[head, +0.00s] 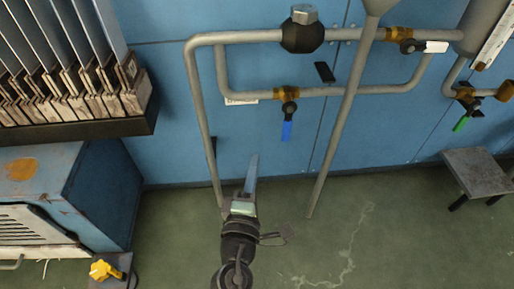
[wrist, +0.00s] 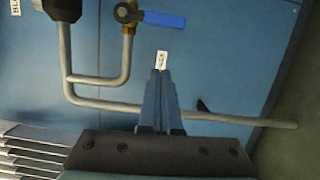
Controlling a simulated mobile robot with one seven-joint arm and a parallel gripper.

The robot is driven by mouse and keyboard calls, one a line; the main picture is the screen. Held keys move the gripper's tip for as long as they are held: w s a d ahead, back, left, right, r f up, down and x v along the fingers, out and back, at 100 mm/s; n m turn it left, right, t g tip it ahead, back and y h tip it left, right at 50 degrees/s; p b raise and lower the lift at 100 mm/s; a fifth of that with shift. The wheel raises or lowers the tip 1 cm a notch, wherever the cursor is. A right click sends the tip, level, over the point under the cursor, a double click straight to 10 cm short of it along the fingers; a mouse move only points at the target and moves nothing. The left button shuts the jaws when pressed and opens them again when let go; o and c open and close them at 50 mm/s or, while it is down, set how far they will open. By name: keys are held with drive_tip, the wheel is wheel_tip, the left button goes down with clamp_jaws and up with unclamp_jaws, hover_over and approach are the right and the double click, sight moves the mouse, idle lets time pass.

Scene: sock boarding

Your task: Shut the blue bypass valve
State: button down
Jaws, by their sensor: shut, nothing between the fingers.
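The blue-handled valve (head: 287,130) has a brass body on the lower horizontal pipe, in the middle of the blue wall. Its lever hangs straight down, crosswise to the pipe. In the wrist view the blue lever (wrist: 165,20) is at the top, also crosswise to its pipe. My gripper (head: 253,158) is below and left of the lever in the head view, apart from it. In the wrist view my gripper (wrist: 161,75) has its two long fingers together with nothing between them. The lever lies beyond the fingertips there.
A grey pipe (head: 202,120) runs down left of my gripper, and a slanting one (head: 340,130) stands right of the lever. A white-handled valve (head: 436,47) and a green-handled valve (head: 460,124) are farther right. A rack of panels (head: 70,95) is at left.

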drive_tip(key=shift+v, duration=1.1)
wheel_tip(320, 180, up, 37)
drive_tip(key=w+d+m+t+h+p, duration=0.2)
drive_tip(key=w+m+t+p, duration=0.15)
drive_tip(key=m+p, duration=0.75)
drive_tip(key=s+a+r+m+t+y+p, duration=0.2)
drive_tip(key=s+r+p, duration=0.25)
drive_tip(key=r, duration=0.75)
drive_tip(key=s+a+r+m+t+y+p, duration=0.1)
drive_tip(key=s+r+t+y+p, duration=0.3)
drive_tip(key=r, duration=0.8)
drive_tip(key=s+a+r+m+t+p, duration=0.1)
drive_tip(key=s+a+r+m+p, duration=0.1)
drive_tip(key=s+r, duration=0.65)
drive_tip(key=w+r+p, duration=0.2)
drive_tip(key=r+p, duration=1.6)
drive_tip(key=r, duration=0.1)
drive_tip(key=w+r+p, duration=0.2)
drive_tip(key=r+p, duration=1.7)
drive_tip(key=r, duration=0.1)
wheel_tip(320, 180, down, 71)
drive_tip(key=s+b, duration=0.1)
drive_tip(key=b, duration=6.9)
drive_tip(key=shift+s+r+g, duration=0.2)
drive_tip(key=shift+s+g, duration=0.1)
drive_tip(key=shift+g, duration=0.05)
